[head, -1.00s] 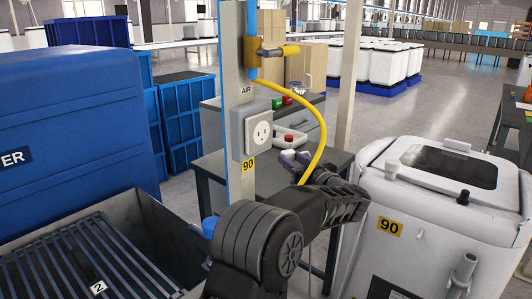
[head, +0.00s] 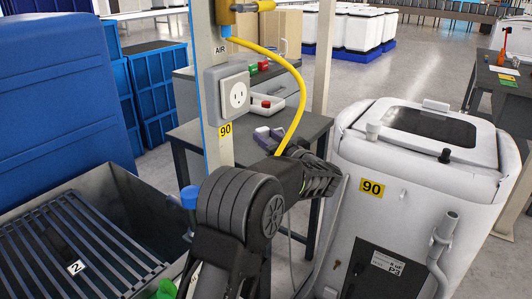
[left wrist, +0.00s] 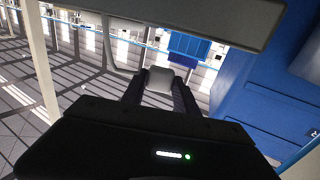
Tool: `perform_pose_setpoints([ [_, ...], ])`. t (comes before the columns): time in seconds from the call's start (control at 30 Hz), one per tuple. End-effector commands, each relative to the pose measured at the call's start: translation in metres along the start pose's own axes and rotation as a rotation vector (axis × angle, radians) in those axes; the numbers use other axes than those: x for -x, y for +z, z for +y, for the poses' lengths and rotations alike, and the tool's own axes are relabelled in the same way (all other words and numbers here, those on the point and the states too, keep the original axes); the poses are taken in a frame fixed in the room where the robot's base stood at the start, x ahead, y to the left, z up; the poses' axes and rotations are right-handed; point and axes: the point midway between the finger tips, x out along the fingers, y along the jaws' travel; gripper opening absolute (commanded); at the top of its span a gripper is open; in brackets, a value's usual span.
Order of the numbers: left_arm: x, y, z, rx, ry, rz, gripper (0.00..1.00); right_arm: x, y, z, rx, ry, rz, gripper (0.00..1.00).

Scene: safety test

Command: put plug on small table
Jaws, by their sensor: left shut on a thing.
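The plug (left wrist: 159,80) is a pale grey block between the two dark fingers of my left gripper in the left wrist view. A grey cable (head: 343,195) hangs beside the gripper. The small table (head: 310,125) is dark grey and stands behind the post, partly hidden by the post and my arm. My right gripper is not in view.
A white machine (head: 420,180) stands right, a slatted bin (head: 75,250) left.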

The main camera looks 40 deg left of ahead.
Motion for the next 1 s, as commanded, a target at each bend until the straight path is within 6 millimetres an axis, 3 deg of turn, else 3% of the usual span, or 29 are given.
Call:
perform_pose_setpoints([
  [0.27, 0.0, 0.005, 0.0, -0.002, 0.0, 0.0, 0.0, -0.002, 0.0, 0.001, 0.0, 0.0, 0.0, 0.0],
  [0.57, -0.001, 0.048, 0.0, -0.002, -0.001, 0.001, 0.0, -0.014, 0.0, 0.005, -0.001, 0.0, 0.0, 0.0],
  [1.0, 0.0, 0.053, 0.0, -0.001, 0.0, 0.001, 0.0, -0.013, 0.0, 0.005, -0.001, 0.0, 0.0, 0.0],
])
